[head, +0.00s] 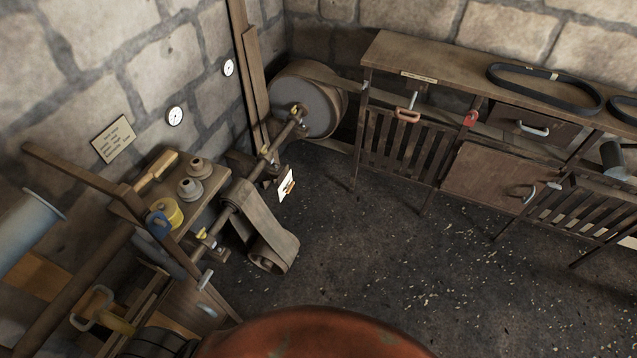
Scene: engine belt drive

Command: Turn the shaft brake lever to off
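The line shaft (272,150) runs along the left wall, from a bracket near the bench of pots to a large grey pulley (305,100) at the back. A belt (262,222) hangs from a pulley on the shaft to a lower pulley near the floor. A small white plate (284,190) with a brass-coloured piece on it stands beside the shaft; I cannot tell whether this is the shaft brake lever or its setting. A lever with an orange grip (407,115) hangs at the back bench's front. Neither of my grippers is in view.
The back bench (440,62) carries a black belt (540,86), with slatted gates and a cabinet (495,176) below. A red padlock-like piece (470,118) hangs there. A wooden shelf (205,205) holds pots and a yellow tin (168,213). The dark floor (390,265) in the middle is open.

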